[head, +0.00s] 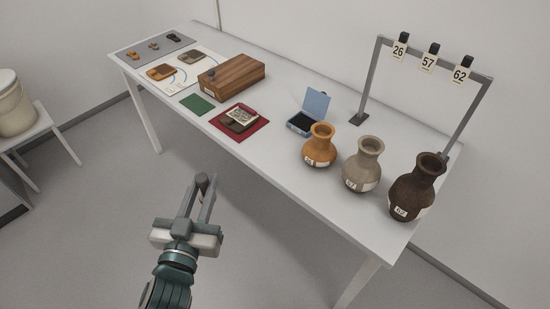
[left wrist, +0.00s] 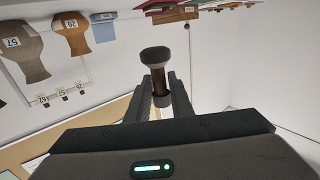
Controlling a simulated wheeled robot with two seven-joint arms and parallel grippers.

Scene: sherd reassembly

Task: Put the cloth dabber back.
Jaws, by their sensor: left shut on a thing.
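The cloth dabber (head: 202,181) has a dark rounded head and a brown handle. My left gripper (head: 203,190) is shut on it and holds it in the air in front of the table's near edge, apart from the table. In the left wrist view the dabber (left wrist: 156,54) stands between the two fingertips (left wrist: 160,100), its head beyond them. Part of its handle is hidden by the fingers. My right gripper is not in view.
The white table (head: 290,170) carries a green mat (head: 197,104), a red mat (head: 262,122) with a stamped block, a wooden box (head: 231,77), an open blue ink pad (head: 317,104) and three vases. A grey rack (head: 367,82) holds numbered tags. The floor before the table is clear.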

